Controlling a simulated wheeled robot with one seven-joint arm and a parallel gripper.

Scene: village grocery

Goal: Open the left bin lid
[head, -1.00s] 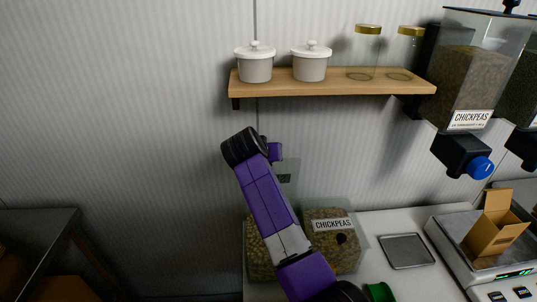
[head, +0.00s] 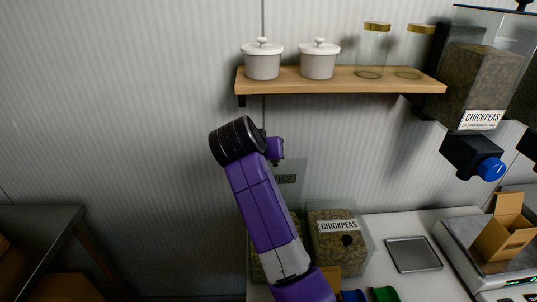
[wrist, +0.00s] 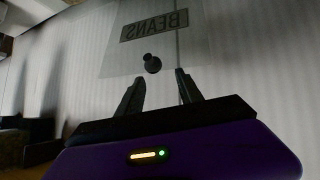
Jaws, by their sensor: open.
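The left bin (head: 292,228) sits on the counter, largely hidden behind my arm in the head view. Its clear lid (head: 293,166) stands raised, roughly upright, against the wall behind it. In the wrist view the lid (wrist: 197,45) bears a BEANS label (wrist: 154,25), seen reversed, and a dark knob (wrist: 152,64). My gripper (wrist: 159,84) is open and empty. The knob appears just beyond and between its fingertips, apart from them as far as I can tell. In the head view my gripper body is small, near the top of the lid, and its fingers are hard to make out.
The right bin, labelled CHICKPEAS (head: 338,226), stands beside the left one with its lid down. A wooden shelf (head: 340,79) with pots and jars hangs above. A chickpea dispenser (head: 482,90), a metal tray (head: 413,254) and a scale with a box (head: 505,235) are at right.

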